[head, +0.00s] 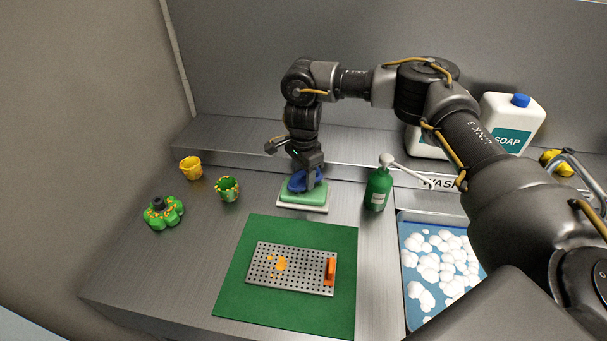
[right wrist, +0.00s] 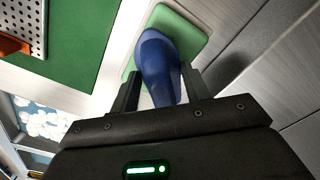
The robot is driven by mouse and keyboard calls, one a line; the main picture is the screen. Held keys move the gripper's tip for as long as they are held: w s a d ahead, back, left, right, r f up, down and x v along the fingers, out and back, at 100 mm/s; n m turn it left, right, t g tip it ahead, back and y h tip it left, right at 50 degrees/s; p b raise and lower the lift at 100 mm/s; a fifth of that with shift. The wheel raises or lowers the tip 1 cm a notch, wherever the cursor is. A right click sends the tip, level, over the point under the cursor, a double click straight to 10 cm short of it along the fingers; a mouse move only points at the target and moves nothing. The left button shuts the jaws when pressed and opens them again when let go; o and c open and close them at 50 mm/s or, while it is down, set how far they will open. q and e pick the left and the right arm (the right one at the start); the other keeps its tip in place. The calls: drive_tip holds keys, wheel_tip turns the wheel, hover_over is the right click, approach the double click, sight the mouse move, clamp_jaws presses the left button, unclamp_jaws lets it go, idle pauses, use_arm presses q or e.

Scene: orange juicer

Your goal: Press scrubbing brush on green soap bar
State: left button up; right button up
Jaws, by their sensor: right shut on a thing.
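The blue scrubbing brush (head: 297,184) is in my right gripper (head: 307,174), which is shut on it. The brush is directly over the green soap bar (head: 289,196), which lies on a pale dish (head: 303,208). In the right wrist view the brush (right wrist: 157,62) sits between the two fingers (right wrist: 160,88), with the green soap (right wrist: 185,28) behind it. The brush looks to be at the soap's top, but its underside is hidden, so contact cannot be told. My left gripper is not in view.
A green pump bottle (head: 377,188) stands right of the soap. A perforated metal plate (head: 290,268) lies on a green mat (head: 345,240) in front. A foam-filled sink (head: 412,305) is at right.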

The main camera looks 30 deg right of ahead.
sight(302, 172)
wheel_tip(302, 172, up, 7)
drive_tip(key=p, duration=0.6)
drive_tip(key=shift+f, duration=0.1)
idle(0.4)
drive_tip(key=shift+a, duration=0.2)
drive_tip(key=s+a+n+b, duration=0.2)
drive_tip(key=s+a+n, duration=0.1)
drive_tip(key=s, duration=0.4)
drive_tip(key=s+a+f+n+b, duration=0.1)
drive_tip(key=s+a+n+b, duration=0.2)
drive_tip(key=s, duration=0.4)
drive_tip(key=shift+f, duration=0.25)
